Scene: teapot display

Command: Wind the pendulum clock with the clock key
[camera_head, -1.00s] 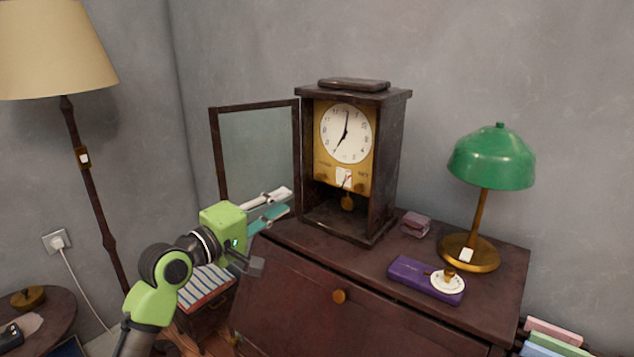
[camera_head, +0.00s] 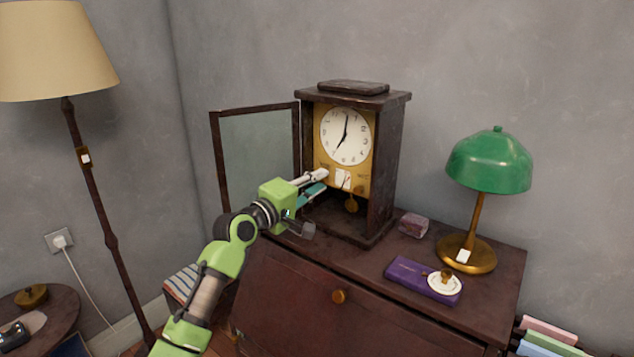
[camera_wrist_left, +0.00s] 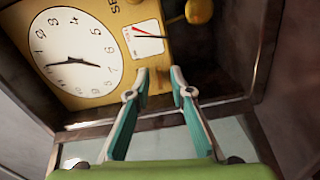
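The pendulum clock (camera_head: 397,150) stands upright on the dark cabinet with its glass door (camera_head: 255,150) swung open to the left. Its white dial (camera_head: 345,135), a small gauge (camera_head: 343,179) and the brass pendulum bob (camera_head: 351,204) show. My left gripper (camera_head: 322,181) is at the clock's open front, by the lower part of the gold face. In the left wrist view its teal fingers (camera_wrist_left: 161,78) are apart with a gap between the tips, beside the gauge (camera_wrist_left: 145,40). I see nothing held there. I cannot make out the clock key for sure. My right gripper is out of view.
On the cabinet top (camera_head: 330,255), right of the clock, are a small box (camera_head: 413,225), a purple case (camera_head: 405,272), a white dish (camera_head: 436,286) with a brass item on it, and a green lamp (camera_head: 490,165). The open door stands left of my gripper.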

